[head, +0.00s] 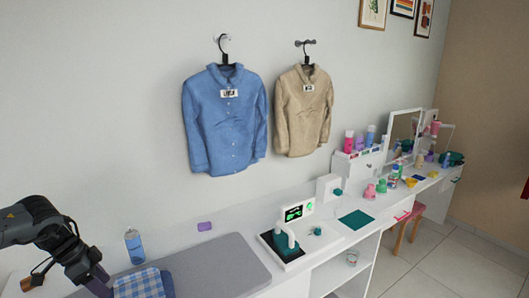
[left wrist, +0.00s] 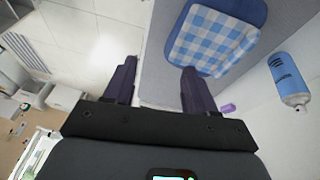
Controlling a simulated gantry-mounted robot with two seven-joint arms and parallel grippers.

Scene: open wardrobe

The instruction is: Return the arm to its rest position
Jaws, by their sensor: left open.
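My left arm comes in at the lower left of the head view, with its dark left gripper (head: 98,286) low at the picture's bottom edge. In the left wrist view the two fingers of the left gripper (left wrist: 158,78) are spread apart with nothing between them. A blue-and-white checked folded cloth (head: 144,284) lies right beside the gripper on the grey board; it also shows in the left wrist view (left wrist: 212,40), beyond the right-hand finger. The gripper appears apart from it. My right gripper is in neither view.
A blue spray can (head: 134,246) stands behind the cloth. A grey padded board (head: 215,262) covers the near counter. A white machine with a green display (head: 290,238) stands to the right. Blue (head: 228,125) and beige (head: 303,110) shirts hang on the wall. The tiled floor (head: 450,255) at right is clear.

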